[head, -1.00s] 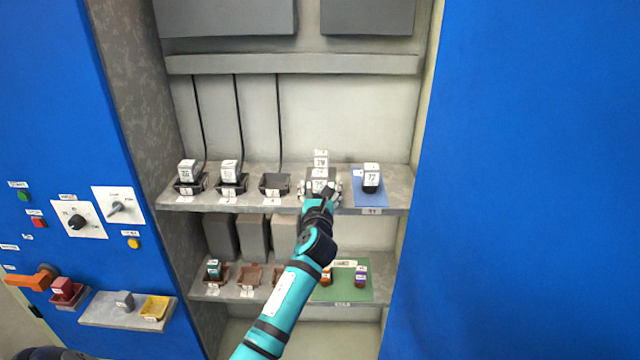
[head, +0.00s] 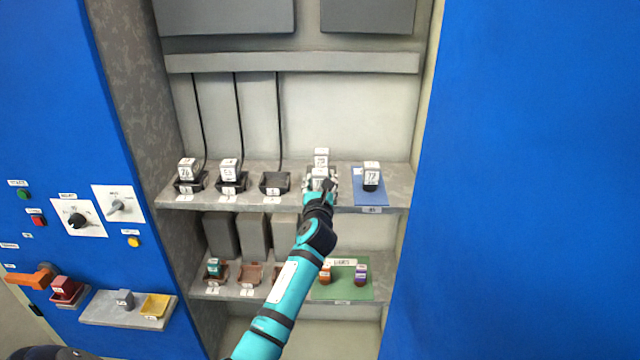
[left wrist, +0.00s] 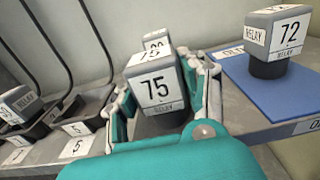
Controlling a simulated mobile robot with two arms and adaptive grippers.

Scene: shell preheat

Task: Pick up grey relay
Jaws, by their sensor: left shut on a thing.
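A grey relay marked 75 (left wrist: 155,88), with white labels, stands between the fingers of my left gripper (left wrist: 162,92). The gripper is shut on it from both sides. In the head view my left gripper (head: 320,186) is at the right part of the upper shelf and hides most of this relay. Another white-labelled relay (head: 321,155) shows just behind it, partly hidden also in the left wrist view (left wrist: 156,40). A grey relay marked 72 (left wrist: 282,38) stands on a blue mat (left wrist: 258,85) to the right. My right gripper is out of view.
On the upper shelf (head: 345,205), two relays stand in black sockets at left, beside an empty socket (head: 274,184). The lower shelf holds small coloured parts and a green mat (head: 350,290). Blue cabinet panels (head: 530,180) flank the bay.

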